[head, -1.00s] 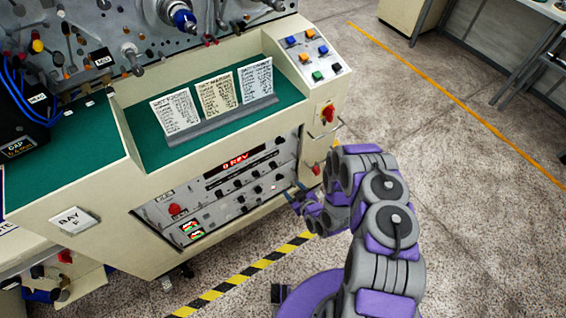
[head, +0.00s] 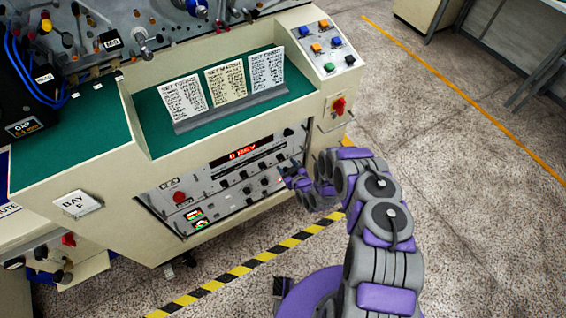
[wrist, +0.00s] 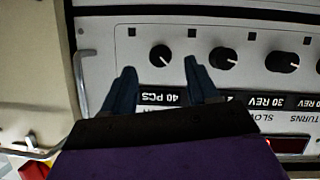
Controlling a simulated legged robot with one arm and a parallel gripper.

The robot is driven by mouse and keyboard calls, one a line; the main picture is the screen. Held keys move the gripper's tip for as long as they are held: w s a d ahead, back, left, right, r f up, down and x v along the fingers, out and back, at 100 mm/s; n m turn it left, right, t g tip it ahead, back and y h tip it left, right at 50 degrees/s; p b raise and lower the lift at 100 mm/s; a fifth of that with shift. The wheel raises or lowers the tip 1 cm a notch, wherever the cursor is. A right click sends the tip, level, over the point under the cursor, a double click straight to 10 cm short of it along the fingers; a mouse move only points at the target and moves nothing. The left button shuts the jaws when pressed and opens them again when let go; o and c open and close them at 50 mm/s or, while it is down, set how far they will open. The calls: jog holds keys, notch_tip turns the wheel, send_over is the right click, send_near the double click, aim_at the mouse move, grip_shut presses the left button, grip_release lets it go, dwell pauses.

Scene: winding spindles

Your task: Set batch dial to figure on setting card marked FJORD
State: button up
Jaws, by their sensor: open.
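Three upright setting cards stand in a rack on the green top: left (head: 183,102), middle (head: 226,92) and right (head: 267,70). Their print is too small to read surely; the left heading looks like FJORD. The control panel (head: 216,205) has several black knobs and a red display. My gripper (head: 290,172) is open at the panel's right end. In the wrist view my gripper (wrist: 160,70) has its tips either side of a black knob (wrist: 160,55), contact unclear. An upside-down "40 PCS" label (wrist: 166,98) sits by it. I cannot read which knob is the batch dial.
More knobs (wrist: 223,58) sit close beside it, with a "30 REV" label (wrist: 270,101). A metal handle (wrist: 80,85) stands out near the panel's end. A red switch (head: 338,106) is on the console's right side. Open floor (head: 450,200) lies to the right.

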aim_at(282, 160)
jog(key=shift+b+x, duration=0.45)
jog(key=shift+x, duration=2)
jog(key=c, duration=1)
jog(key=shift+c, duration=0.2)
